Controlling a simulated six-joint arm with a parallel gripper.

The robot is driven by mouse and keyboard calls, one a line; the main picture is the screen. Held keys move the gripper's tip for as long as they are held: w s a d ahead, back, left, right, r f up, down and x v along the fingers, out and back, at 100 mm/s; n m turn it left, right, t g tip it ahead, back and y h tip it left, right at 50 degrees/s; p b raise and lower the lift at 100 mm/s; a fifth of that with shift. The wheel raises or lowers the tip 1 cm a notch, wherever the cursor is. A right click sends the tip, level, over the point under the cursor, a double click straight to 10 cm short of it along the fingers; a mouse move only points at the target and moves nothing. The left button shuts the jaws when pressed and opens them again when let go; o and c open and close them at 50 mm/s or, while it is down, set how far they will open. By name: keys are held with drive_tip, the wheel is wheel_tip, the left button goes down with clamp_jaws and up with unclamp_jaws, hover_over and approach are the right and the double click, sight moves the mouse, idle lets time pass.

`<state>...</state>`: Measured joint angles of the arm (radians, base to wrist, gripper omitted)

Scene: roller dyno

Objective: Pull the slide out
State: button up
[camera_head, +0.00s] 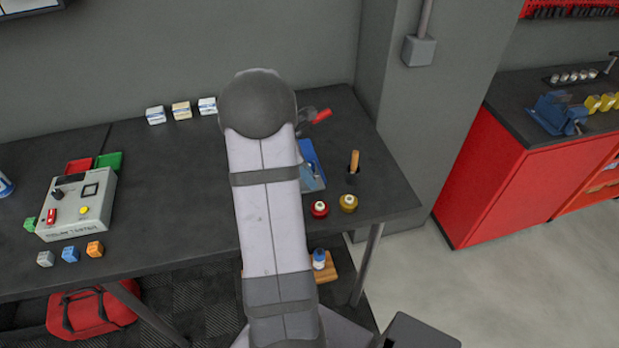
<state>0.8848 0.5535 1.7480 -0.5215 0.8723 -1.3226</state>
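My arm runs up the middle of the picture, over the dark workbench (190,180), and hides part of it. My gripper does not show clearly; the arm's rounded joint and upper link cover that area. I cannot single out the slide for sure. A blue piece (309,153) with a grey part lies on the bench, partly behind my arm. A red-handled dark object (321,116) is beyond it.
A control box (79,205), small cubes and red and green trays are left. A pillar (400,130) rises behind. The bench between box and arm is clear.

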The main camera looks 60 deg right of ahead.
drive_tip(key=shift+b+v, duration=0.65)
drive_tip(key=shift+v, duration=2.3)
drive_tip(key=w+a+f+m+t+y, duration=0.1)
drive_tip(key=w+a+m, duration=0.15)
drive_tip(key=a, duration=0.75)
drive_tip(key=w+a+f+m+t, duration=0.1)
drive_tip(key=w+a, duration=0.3)
drive_tip(key=a, duration=0.7)
drive_tip(key=s+a+f+m+t+y, duration=0.1)
drive_tip(key=s+a+f+m, duration=0.15)
drive_tip(key=a, duration=0.65)
drive_tip(key=s+a+f+m+y, duration=0.1)
drive_tip(key=s+a+m, duration=0.25)
drive_tip(key=a, duration=0.55)
wheel_tip(320, 180, down, 33)
drive_tip(key=b, duration=3.3)
drive_tip(key=shift+s, duration=0.4)
drive_tip(key=shift+d+n, duration=0.1)
drive_tip(key=shift+n, duration=0.15)
